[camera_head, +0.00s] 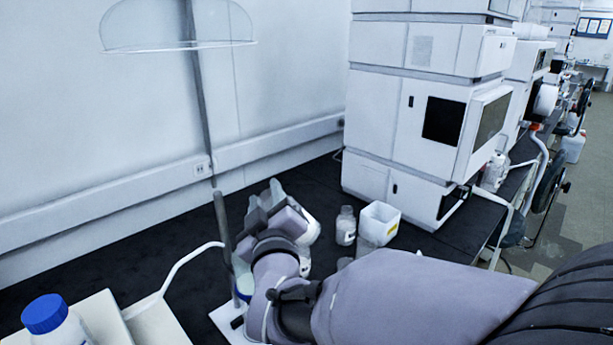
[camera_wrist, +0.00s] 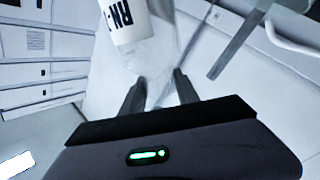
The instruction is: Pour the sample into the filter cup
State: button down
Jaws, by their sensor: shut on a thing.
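My gripper (camera_wrist: 158,92) is shut on a pale, partly clear vessel (camera_wrist: 128,25) with a white label and dark lettering. The vessel stands tilted between the two dark fingers in the wrist view, and its top is cut off by the frame. In the head view my gripper (camera_head: 266,200) is raised over the black bench, close to a thin grey stand rod (camera_head: 223,235). My own arm hides most of the vessel there. I cannot make out the filter cup clearly; a bluish edge (camera_head: 243,284) shows beside the rod, mostly behind my arm.
A blue-capped bottle (camera_head: 45,314) is at the lower left. The bench behind the rod is clear.

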jog(key=shift+a+f+n, duration=0.1)
jog(key=shift+f+n, duration=0.15)
jog(key=shift+n, duration=0.35)
jog(key=shift+a+f+n, duration=0.1)
jog(key=shift+f+n, duration=0.3)
jog(key=shift+n, duration=0.2)
jog(key=shift+a+f+n, duration=0.1)
jog(key=shift+f+n, duration=0.3)
jog(key=shift+n, duration=0.2)
jog(key=shift+f, duration=0.1)
jog(key=shift+s+a+f+n, duration=0.1)
jog(key=shift+f+n, duration=0.3)
jog(key=shift+n, duration=0.2)
jog(key=shift+f, duration=0.15)
